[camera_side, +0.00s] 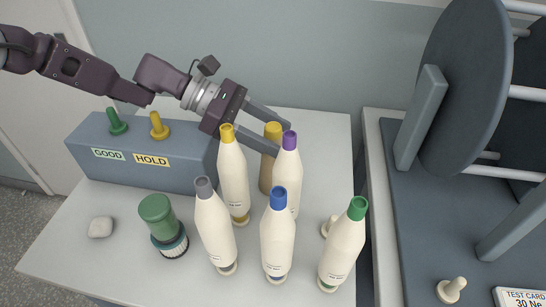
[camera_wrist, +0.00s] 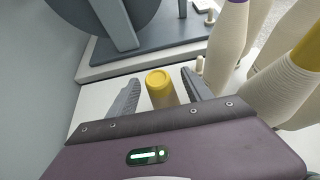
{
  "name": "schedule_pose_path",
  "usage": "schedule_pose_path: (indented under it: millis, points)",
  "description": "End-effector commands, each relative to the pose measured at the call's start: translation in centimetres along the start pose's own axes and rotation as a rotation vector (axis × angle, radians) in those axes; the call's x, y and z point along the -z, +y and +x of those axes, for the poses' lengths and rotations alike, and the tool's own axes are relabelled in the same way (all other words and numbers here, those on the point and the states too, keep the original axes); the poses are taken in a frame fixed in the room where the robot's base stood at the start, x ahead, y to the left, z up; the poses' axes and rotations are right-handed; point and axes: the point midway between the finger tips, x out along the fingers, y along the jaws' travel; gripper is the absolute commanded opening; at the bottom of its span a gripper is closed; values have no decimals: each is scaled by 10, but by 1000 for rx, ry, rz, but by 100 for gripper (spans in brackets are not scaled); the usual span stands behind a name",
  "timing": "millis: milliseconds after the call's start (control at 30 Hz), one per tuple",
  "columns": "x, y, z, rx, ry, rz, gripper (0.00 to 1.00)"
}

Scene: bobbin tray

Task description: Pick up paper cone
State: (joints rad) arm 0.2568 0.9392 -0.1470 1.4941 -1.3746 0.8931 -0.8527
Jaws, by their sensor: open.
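The paper cone (camera_side: 266,172) is a bare tan cone with a yellow top, standing upright behind the full bobbins; the purple-topped bobbin hides part of it. In the wrist view the cone (camera_wrist: 161,90) shows its round yellow top between my fingers. My gripper (camera_side: 282,140) is open, reaching in from the left with one finger on each side of the cone near its top. In the wrist view my gripper (camera_wrist: 160,77) shows gaps between both fingers and the cone.
Close by stand a purple-topped bobbin (camera_side: 288,170) and a yellow-topped bobbin (camera_side: 233,178). Grey-topped (camera_side: 214,228), blue-topped (camera_side: 278,240) and green-topped (camera_side: 342,248) bobbins stand in front. A blue-grey box (camera_side: 170,168) with GOOD and HOLD labels is at left. A brush (camera_side: 158,212) stands front left.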

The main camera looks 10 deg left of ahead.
Motion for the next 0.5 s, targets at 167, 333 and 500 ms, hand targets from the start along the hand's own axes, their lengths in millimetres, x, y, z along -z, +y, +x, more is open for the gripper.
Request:
schedule_pose_path:
  millis: [167,333,500]
  points:
    - [0,0,-1,-1,0,0,49]
    - [0,0,-1,-1,0,0,15]
    - [0,0,-1,-1,0,0,0]
